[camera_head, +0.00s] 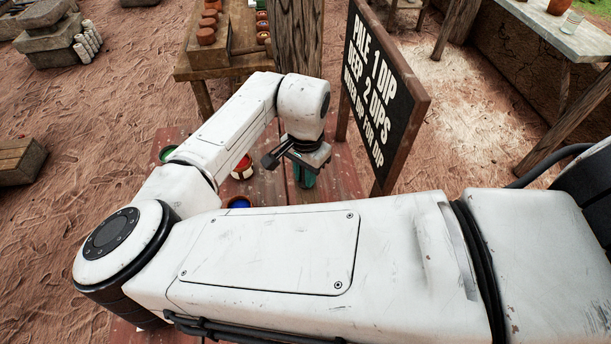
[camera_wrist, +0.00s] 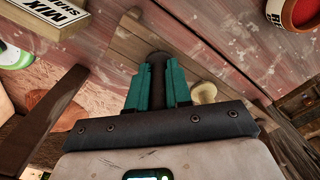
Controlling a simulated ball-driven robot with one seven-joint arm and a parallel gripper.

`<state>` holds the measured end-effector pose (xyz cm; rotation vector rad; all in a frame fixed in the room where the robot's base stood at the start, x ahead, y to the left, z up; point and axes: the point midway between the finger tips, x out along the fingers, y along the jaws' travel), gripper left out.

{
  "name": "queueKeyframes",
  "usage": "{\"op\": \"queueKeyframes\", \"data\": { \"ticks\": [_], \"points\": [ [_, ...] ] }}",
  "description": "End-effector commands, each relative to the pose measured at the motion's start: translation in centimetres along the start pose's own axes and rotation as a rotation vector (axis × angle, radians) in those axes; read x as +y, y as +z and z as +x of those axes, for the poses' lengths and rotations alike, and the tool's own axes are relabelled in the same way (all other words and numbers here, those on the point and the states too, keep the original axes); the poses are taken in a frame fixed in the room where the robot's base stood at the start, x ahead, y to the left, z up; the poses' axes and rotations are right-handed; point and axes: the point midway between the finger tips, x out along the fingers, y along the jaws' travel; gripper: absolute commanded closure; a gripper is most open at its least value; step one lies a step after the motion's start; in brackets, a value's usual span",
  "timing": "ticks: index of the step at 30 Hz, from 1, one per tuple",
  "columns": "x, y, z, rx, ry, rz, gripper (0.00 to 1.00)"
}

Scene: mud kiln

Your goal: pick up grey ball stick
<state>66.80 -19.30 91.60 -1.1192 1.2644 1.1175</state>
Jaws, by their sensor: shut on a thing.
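My gripper (camera_head: 305,178) is at the end of my arm, pointing down over the reddish plank table (camera_head: 340,178). In the wrist view its two teal fingers (camera_wrist: 158,88) are shut on a dark grey stick (camera_wrist: 158,62) with a rounded end showing between the tips. This looks like the grey ball stick. Its lower part is hidden by the fingers. A brown wooden holder or board (camera_wrist: 125,45) lies just beyond the fingertips. I cannot tell whether the stick touches it. A pale rounded knob (camera_wrist: 204,92) shows just right of the right finger.
A red-and-white pot (camera_head: 242,168), a green-rimmed pot (camera_head: 167,153) and a blue pot (camera_head: 238,202) stand on the table, partly behind my arm. A lettered sign board (camera_head: 380,95) stands close right of my gripper. A lettered box (camera_wrist: 48,20) shows in the wrist view.

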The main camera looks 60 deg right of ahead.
Motion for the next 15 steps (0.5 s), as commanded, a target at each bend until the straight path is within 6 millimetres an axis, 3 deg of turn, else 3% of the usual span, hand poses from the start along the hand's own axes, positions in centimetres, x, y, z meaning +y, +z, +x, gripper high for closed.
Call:
{"op": "queueKeyframes", "data": {
  "ticks": [8,15],
  "points": [
    [0.1,0.0,-0.9,-0.001,0.001,0.001,1.00],
    [0.0,0.0,-5.3,0.001,-0.001,0.002,1.00]
  ]
}}
